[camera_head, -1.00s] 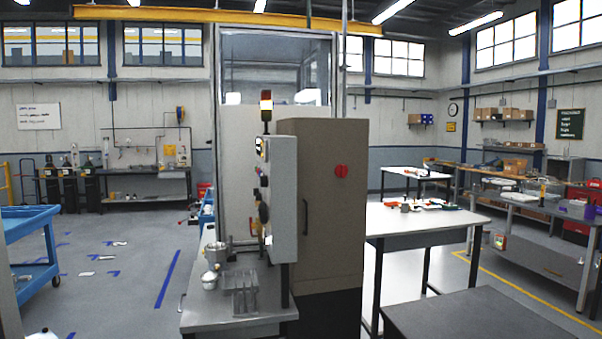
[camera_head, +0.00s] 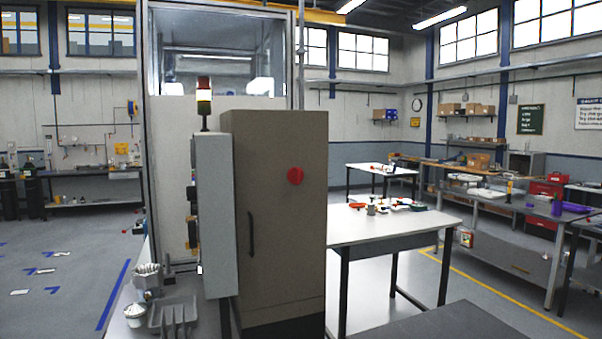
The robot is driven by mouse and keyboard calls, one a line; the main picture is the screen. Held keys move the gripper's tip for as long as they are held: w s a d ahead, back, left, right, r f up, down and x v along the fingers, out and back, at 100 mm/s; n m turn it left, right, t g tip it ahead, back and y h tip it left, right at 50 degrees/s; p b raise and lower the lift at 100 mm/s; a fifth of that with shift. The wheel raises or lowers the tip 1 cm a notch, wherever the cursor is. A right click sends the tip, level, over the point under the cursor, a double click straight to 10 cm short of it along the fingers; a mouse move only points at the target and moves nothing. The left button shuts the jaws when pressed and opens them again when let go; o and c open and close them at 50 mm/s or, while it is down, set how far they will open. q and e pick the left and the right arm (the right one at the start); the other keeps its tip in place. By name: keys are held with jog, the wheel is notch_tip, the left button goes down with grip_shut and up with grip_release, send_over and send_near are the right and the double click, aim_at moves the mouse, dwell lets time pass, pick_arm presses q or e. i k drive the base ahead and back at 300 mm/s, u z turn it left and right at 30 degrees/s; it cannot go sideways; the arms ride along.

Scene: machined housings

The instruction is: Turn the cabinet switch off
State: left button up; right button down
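The cabinet (camera_head: 280,220) is a tall grey-brown box left of the middle of the head view, with a dark vertical handle on its front. Its switch (camera_head: 295,176) is a round red knob on the upper part of the front face. The knob is too small to tell which way it is turned. Neither of my grippers shows in the head view.
A grey control box (camera_head: 214,215) with a lit stack light (camera_head: 204,97) stands against the cabinet's left side. A metal bench (camera_head: 120,325) with parts is at lower left. A white table (camera_head: 400,229) stands at right. A dark flat top (camera_head: 430,325) is in the right foreground.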

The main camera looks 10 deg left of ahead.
aim_at(295, 175)
jog(key=u, duration=0.1)
jog(key=i, duration=1.15)
jog(key=z, duration=0.75)
